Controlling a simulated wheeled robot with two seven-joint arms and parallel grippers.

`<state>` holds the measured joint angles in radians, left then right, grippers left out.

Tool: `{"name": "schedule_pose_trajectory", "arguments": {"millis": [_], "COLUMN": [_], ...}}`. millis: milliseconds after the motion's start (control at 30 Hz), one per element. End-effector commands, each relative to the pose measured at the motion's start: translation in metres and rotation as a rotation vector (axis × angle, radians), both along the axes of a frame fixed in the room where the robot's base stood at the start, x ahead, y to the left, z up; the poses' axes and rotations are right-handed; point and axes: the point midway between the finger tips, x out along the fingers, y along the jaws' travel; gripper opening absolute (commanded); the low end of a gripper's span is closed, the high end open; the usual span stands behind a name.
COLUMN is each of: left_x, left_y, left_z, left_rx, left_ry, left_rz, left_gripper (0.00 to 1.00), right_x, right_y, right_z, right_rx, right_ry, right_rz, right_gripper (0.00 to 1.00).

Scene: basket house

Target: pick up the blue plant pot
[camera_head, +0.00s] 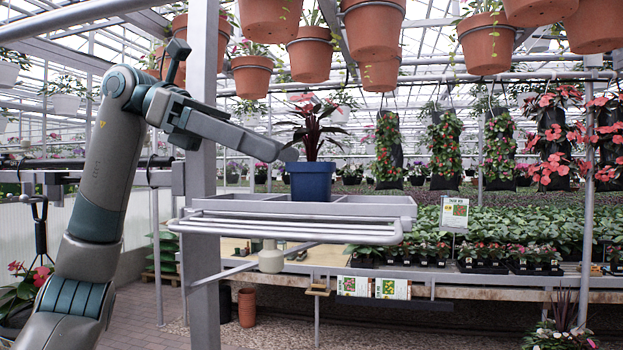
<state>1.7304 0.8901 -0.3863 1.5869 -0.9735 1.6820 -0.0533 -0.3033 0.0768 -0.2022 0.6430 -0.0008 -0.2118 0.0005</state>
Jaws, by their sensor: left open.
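The blue plant pot (311,183) stands upright on a grey metal tray shelf (375,207) in the middle of the head view. A plant with dark reddish leaves and pink flowers (312,125) grows from it. My left gripper (286,153) comes in from the left at about the height of the pot's rim. It is open, and its fingertip end is close to the pot's left upper edge. I cannot tell whether it touches the pot. The far finger is mostly hidden. My right gripper is not in view.
A grey vertical post (202,200) stands behind my left arm, left of the shelf. Terracotta pots (372,28) hang above. A long bench (480,283) with several plants lies behind the shelf. The air right of the blue pot is clear.

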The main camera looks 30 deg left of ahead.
Motion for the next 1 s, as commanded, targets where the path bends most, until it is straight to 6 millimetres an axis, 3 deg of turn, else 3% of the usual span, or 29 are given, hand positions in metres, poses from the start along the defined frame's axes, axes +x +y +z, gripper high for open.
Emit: {"name": "schedule_pose_trajectory", "arguments": {"millis": [100,300,767,1000], "left_x": [0.006,0.013,0.014,0.018], "left_y": [-0.019,-0.042,-0.047,-0.065], "left_z": [-0.007,-0.017,-0.020,-0.023], "left_rx": [0.004,0.002,0.000,0.002], "left_ry": [0.001,0.001,0.000,0.001], "left_rz": [-0.002,-0.002,0.000,-0.002], "left_gripper": [0.67,0.67,0.67,0.67], "right_x": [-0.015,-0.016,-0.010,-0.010], "right_y": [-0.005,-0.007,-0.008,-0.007], "right_z": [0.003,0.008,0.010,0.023], "right_rx": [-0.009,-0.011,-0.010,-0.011], "right_ry": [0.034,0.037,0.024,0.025], "right_rz": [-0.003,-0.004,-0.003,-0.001], "right_gripper": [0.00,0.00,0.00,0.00]}}
